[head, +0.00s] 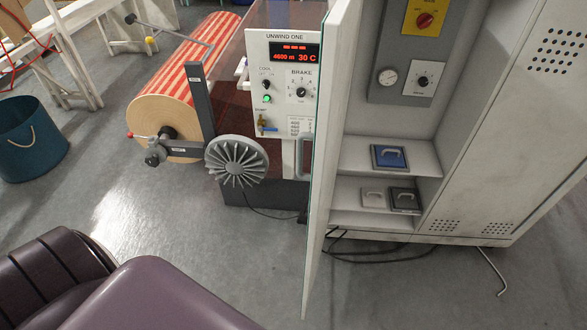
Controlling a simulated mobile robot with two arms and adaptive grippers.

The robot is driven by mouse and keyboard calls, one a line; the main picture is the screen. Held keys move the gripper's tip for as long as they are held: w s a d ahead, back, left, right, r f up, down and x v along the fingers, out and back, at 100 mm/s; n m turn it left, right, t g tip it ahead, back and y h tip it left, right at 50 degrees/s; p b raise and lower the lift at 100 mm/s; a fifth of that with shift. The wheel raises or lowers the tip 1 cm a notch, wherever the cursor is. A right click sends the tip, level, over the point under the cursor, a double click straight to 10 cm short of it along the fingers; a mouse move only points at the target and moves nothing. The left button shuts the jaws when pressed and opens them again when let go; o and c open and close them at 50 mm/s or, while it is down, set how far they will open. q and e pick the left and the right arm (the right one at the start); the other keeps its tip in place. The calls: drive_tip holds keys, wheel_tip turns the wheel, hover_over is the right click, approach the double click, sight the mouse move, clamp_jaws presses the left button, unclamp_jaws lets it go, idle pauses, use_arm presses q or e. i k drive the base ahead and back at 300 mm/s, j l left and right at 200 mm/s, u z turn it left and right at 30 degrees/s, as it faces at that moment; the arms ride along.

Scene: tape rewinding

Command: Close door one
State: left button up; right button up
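A tall white cabinet door (326,130) stands wide open in the middle of the head view. I see it nearly edge-on, swung out toward me from the left side of a grey-white cabinet (500,130). I see no label on it that reads door one. Its outer face is mostly hidden. Neither of my grippers is in view, and nothing touches the door.
The UNWIND ONE panel (285,85) and a finned grey disc (237,160) stand left of the door, by a striped roll (170,105). Shelves hold a blue-framed block (389,158) and other blocks. Black cables (370,258) lie below. A teal bucket (30,140) stands far left.

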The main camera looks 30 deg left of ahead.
sight(340, 28)
drive_tip(key=i+j, duration=0.1)
drive_tip(key=j, duration=0.25)
drive_tip(key=i+j+z, duration=0.1)
drive_tip(key=j, duration=0.3)
drive_tip(key=i+j, duration=0.15)
drive_tip(key=j, duration=0.2)
drive_tip(key=i+j, duration=0.1)
drive_tip(key=j, duration=0.3)
drive_tip(key=z, duration=0.05)
